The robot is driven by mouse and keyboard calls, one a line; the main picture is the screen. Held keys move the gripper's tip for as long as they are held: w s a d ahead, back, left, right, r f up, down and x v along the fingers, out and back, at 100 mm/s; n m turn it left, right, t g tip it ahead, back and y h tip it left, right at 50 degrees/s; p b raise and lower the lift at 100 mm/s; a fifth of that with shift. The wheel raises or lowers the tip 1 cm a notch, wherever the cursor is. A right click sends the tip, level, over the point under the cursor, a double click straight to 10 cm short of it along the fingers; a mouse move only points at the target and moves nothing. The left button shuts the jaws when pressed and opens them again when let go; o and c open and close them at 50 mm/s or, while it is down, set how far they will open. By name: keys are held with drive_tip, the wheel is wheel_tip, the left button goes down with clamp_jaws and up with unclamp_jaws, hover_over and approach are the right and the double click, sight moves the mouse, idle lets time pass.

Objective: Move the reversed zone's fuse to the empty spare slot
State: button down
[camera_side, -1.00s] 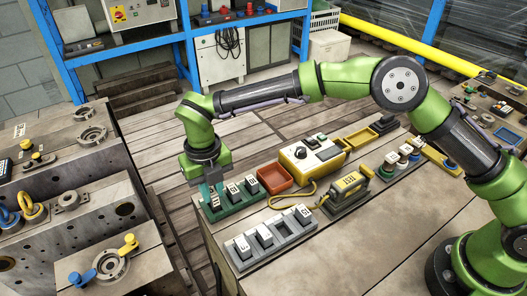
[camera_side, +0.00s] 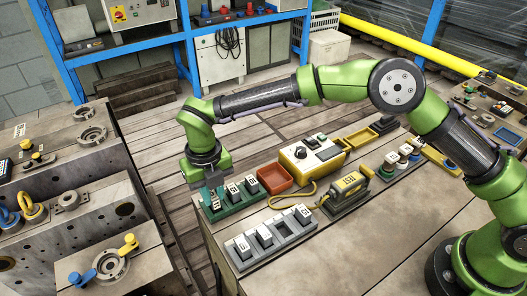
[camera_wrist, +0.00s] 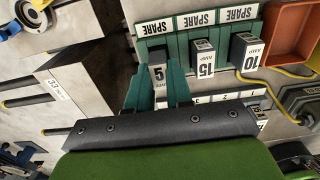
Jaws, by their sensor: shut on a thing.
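My gripper (camera_side: 213,188) is shut on a dark fuse marked 5 AMP (camera_wrist: 158,72) at the left end of the green spare rack (camera_side: 241,208). In the wrist view its teal fingers (camera_wrist: 159,92) lie on either side of this fuse; whether the fuse is fully seated I cannot tell. Beside it in the rack stand a 15 AMP fuse (camera_wrist: 204,60) and a 10 AMP fuse (camera_wrist: 245,52). White SPARE labels run along the rack. The grey fuse rack (camera_side: 276,256) in front holds several fuses and has one empty slot (camera_side: 284,229).
An orange-red tray (camera_side: 274,178) stands right of the spare rack. Behind it is a yellow tester (camera_side: 310,156), with a cable running forward to another yellow device (camera_side: 345,189). Large metal mould blocks (camera_side: 70,190) stand left, across a gap. The bench front is clear.

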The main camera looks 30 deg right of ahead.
drive_tip(key=shift+f, duration=0.4)
idle(0.4)
drive_tip(key=c, duration=0.9)
unclamp_jaws()
drive_tip(key=shift+c, duration=0.2)
drive_tip(key=shift+r, duration=0.15)
drive_tip(key=shift+r, duration=3.65)
